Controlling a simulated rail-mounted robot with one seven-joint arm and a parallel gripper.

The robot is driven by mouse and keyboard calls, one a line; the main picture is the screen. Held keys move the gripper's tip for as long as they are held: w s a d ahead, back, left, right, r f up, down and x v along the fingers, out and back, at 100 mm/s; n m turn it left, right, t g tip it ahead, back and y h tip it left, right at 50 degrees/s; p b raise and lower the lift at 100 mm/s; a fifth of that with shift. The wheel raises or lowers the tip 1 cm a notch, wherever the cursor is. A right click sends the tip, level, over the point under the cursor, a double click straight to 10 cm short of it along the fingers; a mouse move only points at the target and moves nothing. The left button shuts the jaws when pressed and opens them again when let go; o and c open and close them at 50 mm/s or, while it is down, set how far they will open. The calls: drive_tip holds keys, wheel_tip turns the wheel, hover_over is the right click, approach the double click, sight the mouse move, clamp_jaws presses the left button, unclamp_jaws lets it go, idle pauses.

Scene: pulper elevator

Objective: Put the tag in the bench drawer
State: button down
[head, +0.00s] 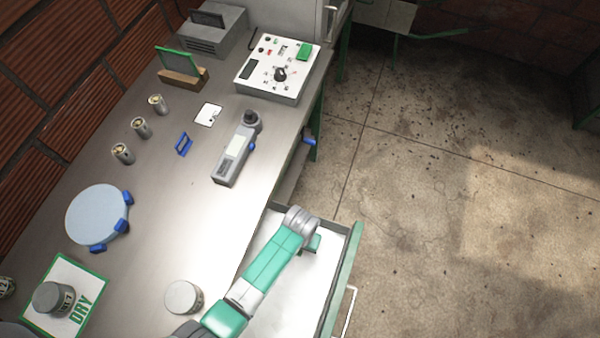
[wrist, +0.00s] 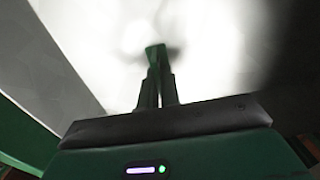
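A small white card with a dark hole, which looks like the tag (head: 208,115), lies flat on the bench (head: 165,215) between the blue clip and the white control box. The bench drawer (head: 352,262) is pulled open at the bench's right side; its pale floor shows around my arm. My gripper (head: 313,244) is over or inside the open drawer, well away from the card.
A grey handheld meter (head: 235,150), a blue clip (head: 184,143) and several small metal cylinders (head: 140,127) stand near the card. A control box (head: 277,70) is at the back. A round blue-clipped disc (head: 97,215) and a lidded jar (head: 184,297) are nearer. Floor at right is clear.

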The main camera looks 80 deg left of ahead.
drive_tip(key=shift+f, duration=0.15)
drive_tip(key=c, duration=1.6)
unclamp_jaws()
wheel_tip(320, 180, up, 12)
drive_tip(key=p, duration=0.3)
